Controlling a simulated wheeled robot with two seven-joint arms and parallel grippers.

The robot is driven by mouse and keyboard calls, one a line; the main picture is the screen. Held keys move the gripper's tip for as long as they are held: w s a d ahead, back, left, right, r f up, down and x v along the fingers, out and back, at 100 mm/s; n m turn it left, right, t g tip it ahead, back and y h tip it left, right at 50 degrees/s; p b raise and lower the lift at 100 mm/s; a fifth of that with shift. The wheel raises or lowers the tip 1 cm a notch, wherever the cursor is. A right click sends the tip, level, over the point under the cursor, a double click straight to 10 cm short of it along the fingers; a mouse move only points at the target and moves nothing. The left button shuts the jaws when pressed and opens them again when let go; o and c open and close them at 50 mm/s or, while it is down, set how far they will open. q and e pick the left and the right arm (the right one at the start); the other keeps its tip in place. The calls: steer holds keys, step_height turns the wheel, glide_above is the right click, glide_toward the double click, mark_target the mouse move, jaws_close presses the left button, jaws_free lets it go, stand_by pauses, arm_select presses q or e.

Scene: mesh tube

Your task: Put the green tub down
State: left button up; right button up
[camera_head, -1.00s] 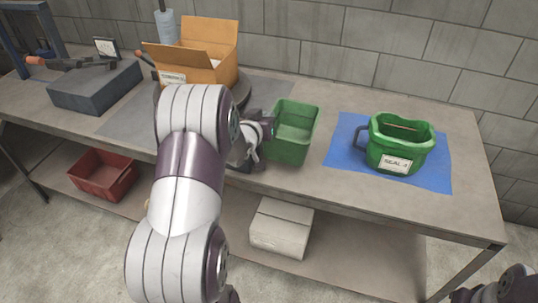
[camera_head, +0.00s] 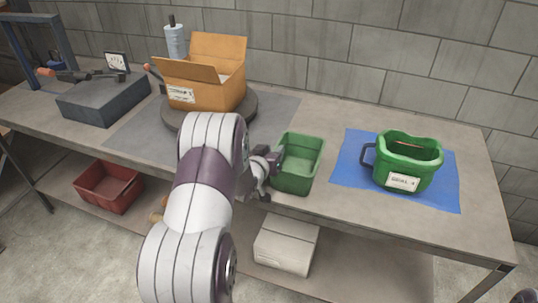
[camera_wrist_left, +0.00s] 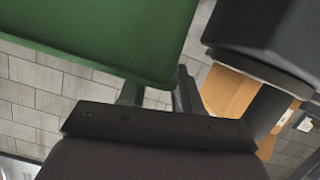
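The plain green tub (camera_head: 297,165) is upright near the front edge of the workbench, left of the blue mat. My left gripper (camera_head: 274,161) is at the tub's left side and appears shut on its wall. My arm hides part of the gripper. In the left wrist view the tub's green side (camera_wrist_left: 120,35) fills the upper left, against the dark fingers. I cannot tell whether the tub's base touches the bench. My right gripper is not in view; only a sliver of dark arm shows at the bottom right corner.
A second green tub (camera_head: 408,163) with a handle and label stands on the blue mat (camera_head: 350,172). An open cardboard box (camera_head: 207,82) sits on a round turntable (camera_head: 250,108). A red bin (camera_head: 108,187) and white box (camera_head: 286,244) are on the lower shelf (camera_head: 370,270).

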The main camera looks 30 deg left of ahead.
arm_select(q)
steer(key=v, duration=1.1)
steer(key=s+d+f+m+g+h, duration=0.2)
steer(key=s+d+f+m+g, duration=0.1)
steer(key=s+d+g, duration=1)
steer(key=s+d+m, duration=0.1)
steer(key=d, duration=0.4)
steer(key=shift+s+f+m+h, duration=0.15)
steer(key=shift+s+m+h, duration=0.2)
steer(key=shift+m+h, duration=0.05)
steer(key=shift+d, duration=0.15)
